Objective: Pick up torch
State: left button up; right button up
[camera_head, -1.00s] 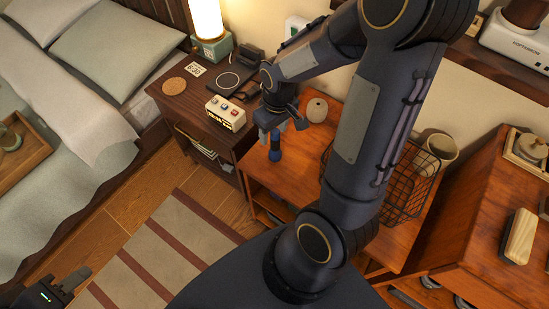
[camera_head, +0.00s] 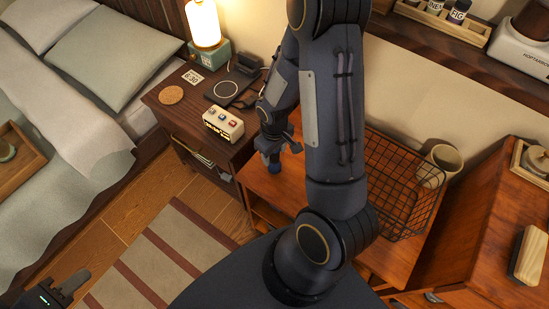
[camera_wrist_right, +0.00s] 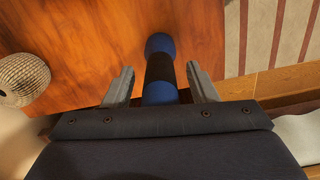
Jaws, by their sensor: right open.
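The torch, blue with a dark middle band, is on the orange-brown wooden table (camera_head: 240,184). In the right wrist view the torch (camera_wrist_right: 160,66) lies between the two grey fingers of my right gripper (camera_wrist_right: 160,82), with a gap on each side. My right gripper is open around it. In the head view a blue part of the torch (camera_head: 272,162) shows below the right gripper (camera_head: 281,148), and my arm hides the rest. My left gripper (camera_head: 72,284) is at the bottom left over the floor, far from the torch; its jaw opening is unclear.
A woven round object (camera_wrist_right: 22,80) stands on the table beside the gripper. A black wire basket (camera_head: 405,185) and a beige cup (camera_head: 441,163) are to the right. A dark nightstand (camera_head: 160,115) with a small clock-like box (camera_head: 223,124) is to the left.

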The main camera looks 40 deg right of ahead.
grip_shut()
jog(key=shift+r, duration=0.15)
